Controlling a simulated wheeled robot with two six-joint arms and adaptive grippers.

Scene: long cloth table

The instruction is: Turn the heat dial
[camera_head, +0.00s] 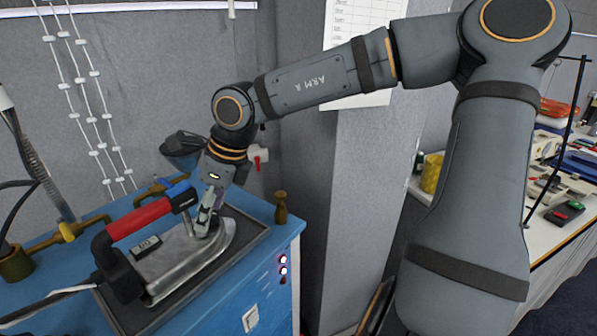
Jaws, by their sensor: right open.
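A large iron (185,262) with a grey metal body, a red handle (138,218) and black handle ends lies on a dark rest (248,240) on a blue cabinet top. My right gripper (204,222) reaches down from above to the front part of the iron, just right of the handle's front end. It is open, its fingers pointing down close to the metal. The heat dial cannot be made out clearly; the fingers cover that part of the iron. I cannot tell whether they touch it. My left gripper is out of view.
A brass-coloured fitting (281,208) stands at the cabinet's back right corner. Brass pipes and a yellow valve (70,231) are at the left. A cable (45,303) runs to the iron's rear. A grey pillar (360,190) stands right of the cabinet, and a cluttered table (546,228) beyond.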

